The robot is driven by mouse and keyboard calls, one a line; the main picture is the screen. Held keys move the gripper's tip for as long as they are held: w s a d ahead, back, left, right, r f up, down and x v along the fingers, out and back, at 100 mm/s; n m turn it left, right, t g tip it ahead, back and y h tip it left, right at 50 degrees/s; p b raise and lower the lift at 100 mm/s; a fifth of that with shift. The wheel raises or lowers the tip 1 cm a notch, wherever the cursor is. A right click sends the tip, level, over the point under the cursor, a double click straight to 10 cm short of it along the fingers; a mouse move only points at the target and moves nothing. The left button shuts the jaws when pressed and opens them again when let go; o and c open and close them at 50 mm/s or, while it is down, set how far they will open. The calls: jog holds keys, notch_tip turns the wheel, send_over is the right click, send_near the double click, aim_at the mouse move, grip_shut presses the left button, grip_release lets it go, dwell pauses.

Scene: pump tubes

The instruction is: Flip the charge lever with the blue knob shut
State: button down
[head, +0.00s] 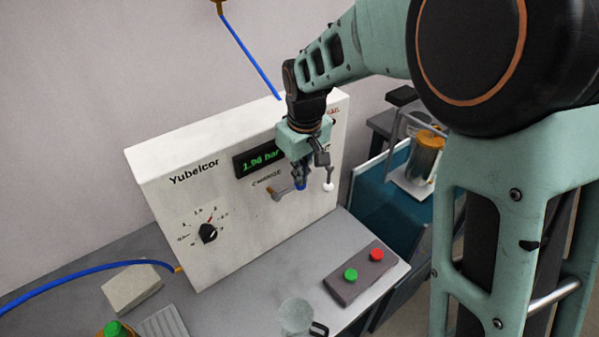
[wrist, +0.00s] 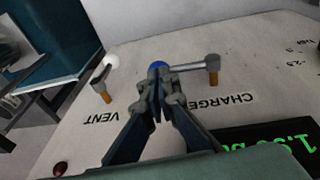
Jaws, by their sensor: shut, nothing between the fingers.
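The charge lever (wrist: 190,67) is a grey bar on an orange pivot above the CHARGE label in the wrist view. It lies sideways, parallel to the panel's lettering, and its blue knob (wrist: 158,65) is at the fingertips. In the head view the lever (head: 278,193) shows on the white panel, its blue knob (head: 301,187) just below my gripper. My gripper (wrist: 158,78) is shut with nothing between its fingers. Its tips cover part of the knob and the near end of the bar; I cannot tell whether they touch. My gripper (head: 301,180) points down at the panel in the head view.
The vent lever's white knob (head: 328,187) is close to the right of my gripper. A pressure display (head: 260,161) reads about 1.96 bar. A dial (head: 208,233) is at the panel's left. A button box (head: 361,272) and a glass vessel (head: 296,316) stand on the bench in front.

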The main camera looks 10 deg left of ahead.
jog(key=shift+d+f, duration=0.1)
jog(key=shift+w+d+f+g+y+p, duration=0.2)
jog(key=shift+f+g+y+p, duration=0.15)
jog(key=shift+g+y, duration=0.15)
jog(key=shift+w+d+f+g+y+p, duration=0.15)
jog(key=shift+f+g+y+p, duration=0.15)
jog(key=shift+g+y, duration=0.15)
notch_tip(320, 180, down, 2)
jog(key=shift+w+m+g+y, duration=0.15)
jog(key=shift+m+g+y, duration=0.15)
jog(key=shift+g+y, duration=0.6)
notch_tip(320, 180, down, 2)
jog(key=shift+g+y+b, duration=0.7)
jog(key=shift+g+y, duration=0.15)
jog(key=shift+g, duration=0.2)
jog(key=shift+s+a+f+m+g+y+b, duration=0.15)
jog(key=shift+s+a+f+g+y+b, duration=0.1)
jog(key=shift+f+g+y+b, duration=0.35)
jog(key=shift+s+a+f+m+g+y+b, duration=0.15)
jog(key=shift+s+f+g+y+b, duration=0.05)
jog(key=shift+f+g+y+b, duration=0.4)
jog(key=shift+s+a+f, duration=0.1)
